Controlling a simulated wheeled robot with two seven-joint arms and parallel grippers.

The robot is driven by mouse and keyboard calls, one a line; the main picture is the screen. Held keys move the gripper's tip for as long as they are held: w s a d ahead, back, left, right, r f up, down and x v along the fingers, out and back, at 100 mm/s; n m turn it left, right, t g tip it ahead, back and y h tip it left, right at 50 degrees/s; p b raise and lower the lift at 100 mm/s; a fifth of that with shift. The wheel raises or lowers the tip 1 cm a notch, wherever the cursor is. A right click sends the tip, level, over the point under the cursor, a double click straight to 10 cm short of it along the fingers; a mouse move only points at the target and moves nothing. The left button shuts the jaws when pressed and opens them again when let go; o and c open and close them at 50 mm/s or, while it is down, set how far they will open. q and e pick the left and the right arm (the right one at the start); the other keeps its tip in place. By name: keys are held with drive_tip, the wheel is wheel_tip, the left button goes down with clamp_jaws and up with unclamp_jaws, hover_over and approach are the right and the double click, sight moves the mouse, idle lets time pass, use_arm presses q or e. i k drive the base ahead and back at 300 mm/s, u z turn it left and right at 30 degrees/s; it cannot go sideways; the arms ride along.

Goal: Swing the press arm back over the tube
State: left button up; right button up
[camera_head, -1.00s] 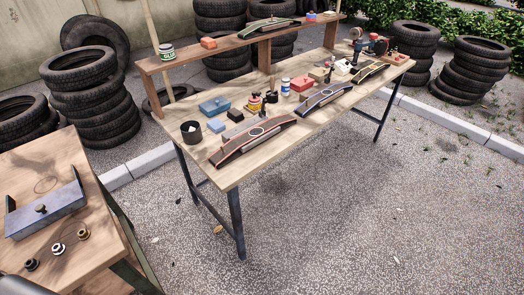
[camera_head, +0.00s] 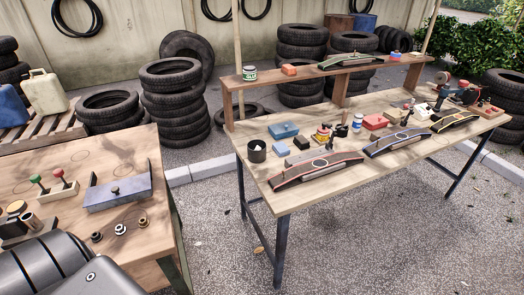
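Neither of my grippers is in view. I cannot make out a press arm or a tube with certainty. In front are three round fittings: a dark one (camera_head: 97,237), a silver one (camera_head: 120,229) and a brass one (camera_head: 143,223).
A long workbench (camera_head: 255,175) stands to the right with skateboard-like boards (camera_head: 318,170), a blue box (camera_head: 283,130), a black cup (camera_head: 257,152) and a raised shelf (camera_head: 290,80). Tire stacks (camera_head: 175,110) stand behind. A paved gap (camera_head: 212,215) separates the tables.

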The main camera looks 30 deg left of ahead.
sight(458, 90)
drive_tip(key=z, duration=0.55)
drive_tip(key=k, duration=1.35)
drive_tip(key=z, duration=1)
drive_tip(key=i, duration=1.3)
drive_tip(key=z, duration=0.55)
drive_tip(key=i, duration=2.2)
drive_tip(key=u, duration=0.95)
drive_tip(key=i, duration=1.1)
drive_tip(key=u, duration=1.7)
drive_tip(key=i, duration=1.3)
drive_tip(key=z, duration=0.2)
